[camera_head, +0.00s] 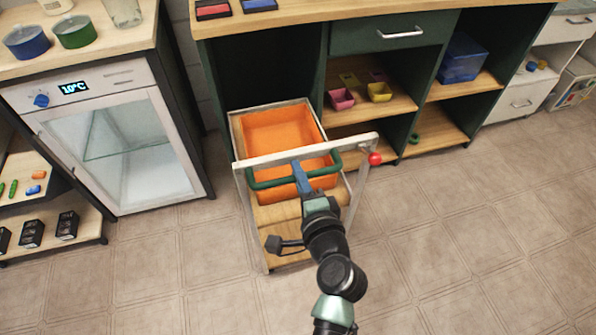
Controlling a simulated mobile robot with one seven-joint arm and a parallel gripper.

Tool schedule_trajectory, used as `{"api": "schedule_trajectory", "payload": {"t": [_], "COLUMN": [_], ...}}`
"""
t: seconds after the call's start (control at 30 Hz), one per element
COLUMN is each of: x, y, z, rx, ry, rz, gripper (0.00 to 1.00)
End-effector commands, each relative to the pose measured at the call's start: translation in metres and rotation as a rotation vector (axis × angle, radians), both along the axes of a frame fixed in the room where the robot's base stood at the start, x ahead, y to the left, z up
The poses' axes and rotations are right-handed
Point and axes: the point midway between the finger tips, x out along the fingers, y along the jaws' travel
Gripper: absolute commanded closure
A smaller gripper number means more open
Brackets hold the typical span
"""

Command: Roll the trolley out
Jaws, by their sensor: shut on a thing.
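The trolley (236,170) has a pale frame with a top bar, a wooden lower deck and a green loop handle (265,183) at its near side. It carries an orange bin (270,132) on top. Its far end is inside the open left bay of the green cabinet, and its near end stands out on the floor. A red ball knob (375,158) sits at the right end of the top bar. My gripper (301,176) is shut on the green handle, and its blue fingers cover part of the bar. My arm hides part of the trolley's near right side.
A glass-door cooler (120,150) reading 10°C stands close on the left. The green cabinet (385,32) has shelves with pink and yellow pots and a blue box (463,58). Tiled floor (470,220) is clear in front and to the right.

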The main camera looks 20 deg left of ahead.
Motion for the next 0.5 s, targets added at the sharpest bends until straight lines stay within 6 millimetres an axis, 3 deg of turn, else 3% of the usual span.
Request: {"api": "schedule_trajectory", "payload": {"t": [0.13,0.17,0.3,0.5], "x": [-0.0003,-0.0003,-0.0001,0.0001], "y": [0.0000,0.0000,0.0000,0.0001], "z": [-0.0012,-0.0012,-0.0009,-0.0003], "rx": [-0.001,-0.001,-0.001,-0.001], "ry": [0.002,0.002,0.002,0.001], "rz": [0.001,0.001,0.000,0.000], "gripper": [1.00,0.75,0.51,0.51]}}
